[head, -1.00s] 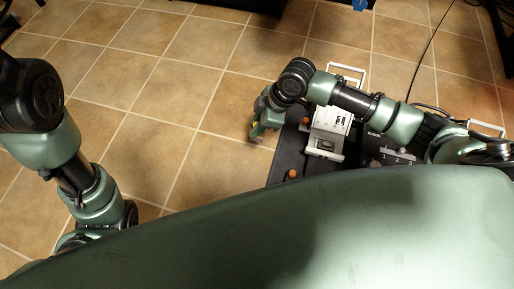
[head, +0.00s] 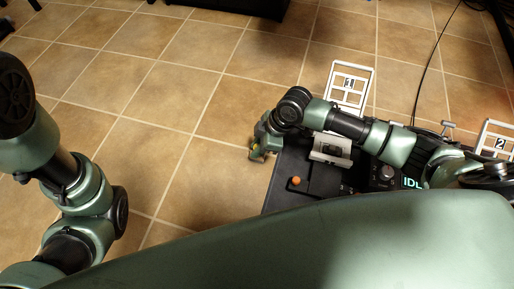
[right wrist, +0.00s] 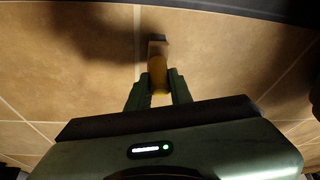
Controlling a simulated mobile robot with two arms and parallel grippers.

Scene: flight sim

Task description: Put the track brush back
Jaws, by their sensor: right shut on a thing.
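My right gripper (head: 257,151) is shut on the track brush. In the right wrist view the brush has a yellow handle (right wrist: 159,84) between the two green fingers (right wrist: 160,76), and a pale and dark head (right wrist: 157,46) points away from the palm. The brush is over the tiled floor, just off the left edge of the dark console (head: 275,192). In the head view the brush is mostly hidden by the gripper. My left arm is at the left of the head view; its gripper is out of view.
The console carries an orange knob (head: 296,181), a grey-white block (head: 330,149) and a dark dial (head: 386,173). White frames marked 1 (head: 349,82) and 2 (head: 499,143) stand behind it. A black cable (head: 428,60) crosses the floor at right. Open tile lies left of the console.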

